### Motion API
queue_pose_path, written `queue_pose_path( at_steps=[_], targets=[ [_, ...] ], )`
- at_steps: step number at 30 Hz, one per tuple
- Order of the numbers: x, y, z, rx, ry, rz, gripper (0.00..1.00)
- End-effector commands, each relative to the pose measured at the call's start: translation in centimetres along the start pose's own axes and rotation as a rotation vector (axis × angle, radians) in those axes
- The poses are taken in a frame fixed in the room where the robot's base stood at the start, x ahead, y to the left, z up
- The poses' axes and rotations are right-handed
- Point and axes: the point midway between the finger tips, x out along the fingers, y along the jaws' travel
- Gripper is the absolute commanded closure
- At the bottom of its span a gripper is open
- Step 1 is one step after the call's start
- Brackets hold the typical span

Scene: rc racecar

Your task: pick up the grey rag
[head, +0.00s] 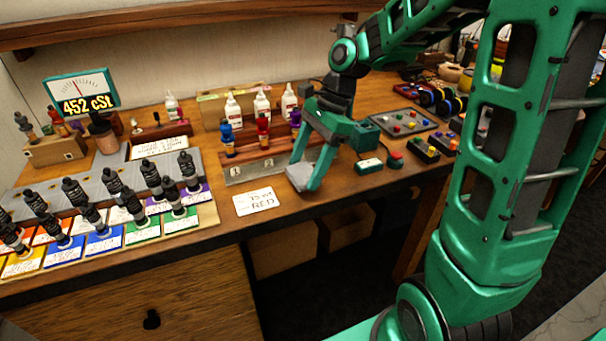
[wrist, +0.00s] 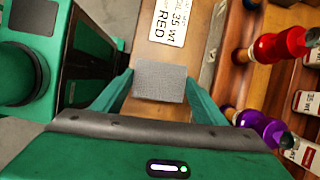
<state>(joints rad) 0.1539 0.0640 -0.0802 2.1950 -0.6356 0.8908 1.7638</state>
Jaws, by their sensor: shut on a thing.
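The grey rag (head: 300,176) is a small folded square near the front edge of the wooden workbench. In the wrist view the rag (wrist: 160,82) lies between my two green fingertips, both touching its sides. My gripper (head: 308,174) is shut on the rag, pointing down. I cannot tell whether the rag is clear of the bench top. The finger nearer the camera hides part of it in the head view.
A white card reading RED (head: 256,201) lies left of the rag. A rack with blue, red and purple-topped shocks (head: 263,130) stands behind. Several black shocks (head: 120,195) stand on coloured cards at left.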

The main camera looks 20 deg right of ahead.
Motion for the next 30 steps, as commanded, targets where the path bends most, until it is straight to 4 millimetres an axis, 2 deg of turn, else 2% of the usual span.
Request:
queue_pose_path(
  at_steps=[2, 12, 18, 24, 30],
  targets=[
    [-1.4, -0.1, 0.5, -0.002, 0.002, -0.005, 0.56],
    [-3.0, 4.9, 7.3, -0.005, 0.002, -0.002, 0.56],
    [-3.8, 6.7, 9.9, -0.003, 0.001, -0.001, 0.56],
    [-4.1, 7.6, 11.1, -0.001, 0.001, 0.000, 0.56],
    [-4.1, 7.7, 11.3, 0.000, 0.001, 0.001, 0.56]
  ],
)
